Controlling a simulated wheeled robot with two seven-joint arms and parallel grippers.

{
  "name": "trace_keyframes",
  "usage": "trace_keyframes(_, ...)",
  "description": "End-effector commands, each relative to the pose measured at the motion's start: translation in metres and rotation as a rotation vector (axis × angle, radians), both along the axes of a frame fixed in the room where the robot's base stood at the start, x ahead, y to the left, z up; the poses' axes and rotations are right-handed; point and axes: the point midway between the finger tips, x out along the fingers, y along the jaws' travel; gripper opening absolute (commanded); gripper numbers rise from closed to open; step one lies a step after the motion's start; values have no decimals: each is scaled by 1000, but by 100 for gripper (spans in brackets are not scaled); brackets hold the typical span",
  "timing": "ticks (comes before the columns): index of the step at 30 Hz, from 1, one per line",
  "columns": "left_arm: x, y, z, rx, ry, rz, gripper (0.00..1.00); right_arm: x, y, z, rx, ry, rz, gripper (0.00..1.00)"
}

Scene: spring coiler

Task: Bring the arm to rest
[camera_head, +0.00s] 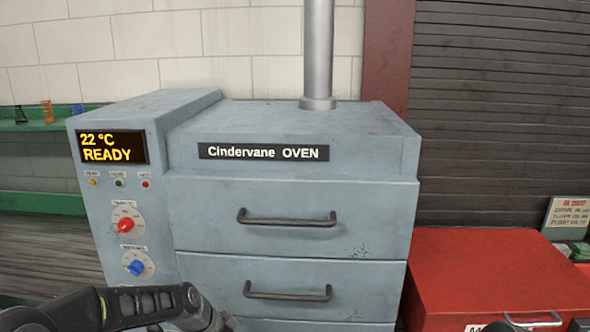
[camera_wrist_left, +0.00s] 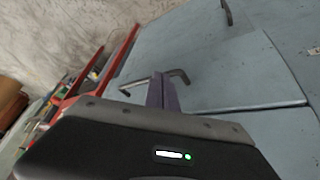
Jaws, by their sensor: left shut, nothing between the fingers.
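My left arm shows along the bottom left of the head view, in front of the oven's lower part; its gripper is below that frame. In the left wrist view my left gripper (camera_wrist_left: 163,92) is shut and empty, its fingers pointing at the oven's blue-grey front. A dark bar handle (camera_wrist_left: 180,76) lies behind the fingertips; I cannot tell whether they touch it. The grey-blue oven (camera_head: 290,190) has two drawer fronts in view with dark handles (camera_head: 287,219), both looking closed. Its display (camera_head: 111,147) reads 22 °C READY. My right gripper is not in view.
A red cabinet (camera_head: 490,265) stands close to the oven's right, with a small sign (camera_head: 568,212) behind it. A green shelf (camera_head: 40,124) with small coloured springs is at the left. A metal pipe (camera_head: 318,50) rises from the oven top.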

Motion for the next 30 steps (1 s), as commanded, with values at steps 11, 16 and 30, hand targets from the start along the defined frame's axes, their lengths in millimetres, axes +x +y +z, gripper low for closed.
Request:
trace_keyframes(11,-216,-50,-213,-104,426,572,0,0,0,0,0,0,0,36)
trace_keyframes(16,-297,-57,-236,-121,539,763,0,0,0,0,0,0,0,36)
trace_keyframes(30,-324,-59,-239,-129,575,839,0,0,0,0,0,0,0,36)
